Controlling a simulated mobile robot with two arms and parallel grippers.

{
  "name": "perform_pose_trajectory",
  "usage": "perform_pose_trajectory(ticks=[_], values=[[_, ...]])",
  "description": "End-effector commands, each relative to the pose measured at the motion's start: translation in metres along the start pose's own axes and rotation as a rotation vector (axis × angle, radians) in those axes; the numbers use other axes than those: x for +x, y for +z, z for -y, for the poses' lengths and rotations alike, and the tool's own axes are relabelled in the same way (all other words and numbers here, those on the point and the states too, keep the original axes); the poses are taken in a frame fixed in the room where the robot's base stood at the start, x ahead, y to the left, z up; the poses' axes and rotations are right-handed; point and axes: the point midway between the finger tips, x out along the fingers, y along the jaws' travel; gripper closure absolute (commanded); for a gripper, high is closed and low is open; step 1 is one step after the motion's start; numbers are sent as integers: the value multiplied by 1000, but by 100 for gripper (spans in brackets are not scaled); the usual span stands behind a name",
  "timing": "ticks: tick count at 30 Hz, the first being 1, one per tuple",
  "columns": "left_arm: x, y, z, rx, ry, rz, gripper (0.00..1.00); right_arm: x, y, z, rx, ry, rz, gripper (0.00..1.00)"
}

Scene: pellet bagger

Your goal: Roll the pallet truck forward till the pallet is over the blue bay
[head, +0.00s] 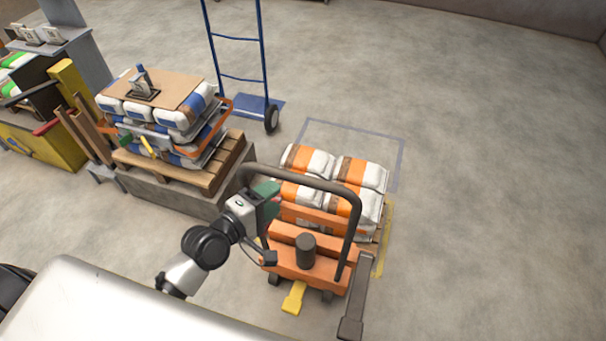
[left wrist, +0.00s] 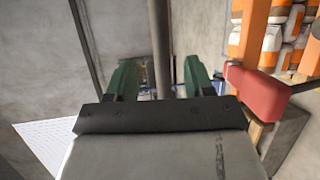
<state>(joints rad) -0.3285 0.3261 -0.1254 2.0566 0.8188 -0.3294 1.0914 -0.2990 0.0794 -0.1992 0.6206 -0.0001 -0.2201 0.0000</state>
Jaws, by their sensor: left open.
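The orange pallet truck (head: 310,268) stands at the lower middle of the head view, with a dark looped handle (head: 352,200). Its pallet (head: 376,238), mostly hidden, carries white and orange sacks (head: 362,172). The blue-outlined bay (head: 355,129) lies beyond the load; its near part is hidden by the sacks. My left gripper (head: 268,196) is at the left side of the handle. In the left wrist view its green fingers (left wrist: 158,80) are apart, with a dark bar (left wrist: 161,45) showing between them. My right gripper is not in view.
A yellow floor outline (head: 387,240) runs beside the pallet. At left, a wooden pallet (head: 215,175) with stacked bags sits on a grey block (head: 150,192). A blue hand truck (head: 262,105) stands behind it. The floor beyond and right of the blue bay is clear.

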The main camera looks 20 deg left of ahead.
Motion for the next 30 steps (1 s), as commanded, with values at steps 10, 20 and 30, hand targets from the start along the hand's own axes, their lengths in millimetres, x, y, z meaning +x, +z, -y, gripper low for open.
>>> perform_pose_trajectory(ticks=[10,20,30], values=[[66,0,-2,3,-1,1,47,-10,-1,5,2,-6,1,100],[96,1,0,6,-2,1,47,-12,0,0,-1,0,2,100],[96,1,1,6,-3,1,60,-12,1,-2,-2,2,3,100]])
